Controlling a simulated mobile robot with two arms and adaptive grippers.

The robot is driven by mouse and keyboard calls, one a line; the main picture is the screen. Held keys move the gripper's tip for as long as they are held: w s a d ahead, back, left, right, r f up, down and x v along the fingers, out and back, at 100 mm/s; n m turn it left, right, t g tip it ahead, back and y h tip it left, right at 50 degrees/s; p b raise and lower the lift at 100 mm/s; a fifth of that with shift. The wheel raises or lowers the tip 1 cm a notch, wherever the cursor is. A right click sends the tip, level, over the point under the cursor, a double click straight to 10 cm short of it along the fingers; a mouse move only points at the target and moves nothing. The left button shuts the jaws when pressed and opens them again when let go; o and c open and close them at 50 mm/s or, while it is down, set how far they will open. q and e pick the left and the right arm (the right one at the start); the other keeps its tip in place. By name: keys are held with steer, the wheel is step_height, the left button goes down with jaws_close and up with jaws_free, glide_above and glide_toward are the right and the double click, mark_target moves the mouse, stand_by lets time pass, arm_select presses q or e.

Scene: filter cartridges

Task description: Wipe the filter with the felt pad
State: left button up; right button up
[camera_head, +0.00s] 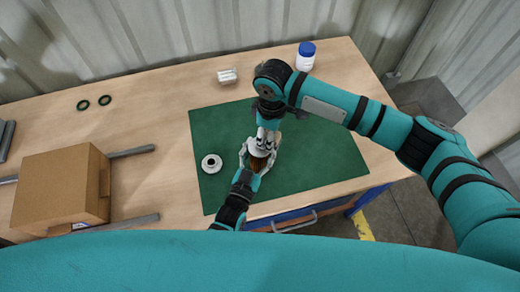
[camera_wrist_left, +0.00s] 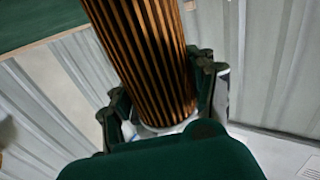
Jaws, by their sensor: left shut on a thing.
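The filter cartridge (camera_wrist_left: 150,60), with brown and dark pleats and a pale end, fills the upper middle of the left wrist view. My left gripper (camera_wrist_left: 165,98) is shut on it near the pale end. In the head view the filter (camera_head: 257,163) is a small brown patch over the green mat, in my left gripper (camera_head: 256,166). My right gripper (camera_head: 267,137) points down just beyond the filter, very close to it. Whether it touches the filter, and whether its fingers hold anything, is hidden. I cannot make out the felt pad for certain.
On the green mat (camera_head: 310,165) lies a white round part with a dark centre (camera_head: 211,163). A blue-lidded white bottle (camera_head: 305,56), a small white stack (camera_head: 227,76) and two dark rings (camera_head: 94,102) are farther back. A cardboard box (camera_head: 60,188) stands left. The mat's right side is clear.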

mark_target(256, 149)
steer(key=shift+f, duration=0.2)
steer(key=shift+s+a, duration=0.45)
steer(key=shift+a, duration=0.4)
steer(key=shift+s+a, duration=0.5)
steer(key=shift+a, duration=0.4)
steer(key=shift+s+a, duration=0.45)
steer(key=shift+a, duration=0.4)
steer(key=shift+w+d+f, duration=0.1)
steer(key=shift+w+d, duration=0.35)
steer(key=shift+d, duration=0.45)
steer(key=shift+w+d+f, duration=0.1)
steer(key=shift+w+d, duration=0.3)
steer(key=shift+d, duration=0.45)
steer(key=shift+w+d+f, duration=0.1)
steer(key=shift+w+d, duration=0.35)
steer(key=shift+d, duration=0.45)
steer(key=shift+s+a+r, duration=0.1)
steer(key=shift+s+a, duration=0.25)
steer(key=shift+a, duration=0.3)
steer(key=shift+s+a+f, duration=0.1)
steer(key=shift+s+a, duration=0.25)
steer(key=shift+a, duration=0.25)
steer(key=shift+s+a+r, duration=0.1)
steer(key=shift+s+a, duration=0.25)
steer(key=shift+a, duration=0.3)
steer(key=shift+c, duration=0.6)
steer(key=shift+s+a+r, duration=0.2)
steer(key=shift+s+a, duration=0.1)
steer(key=shift+a, duration=0.45)
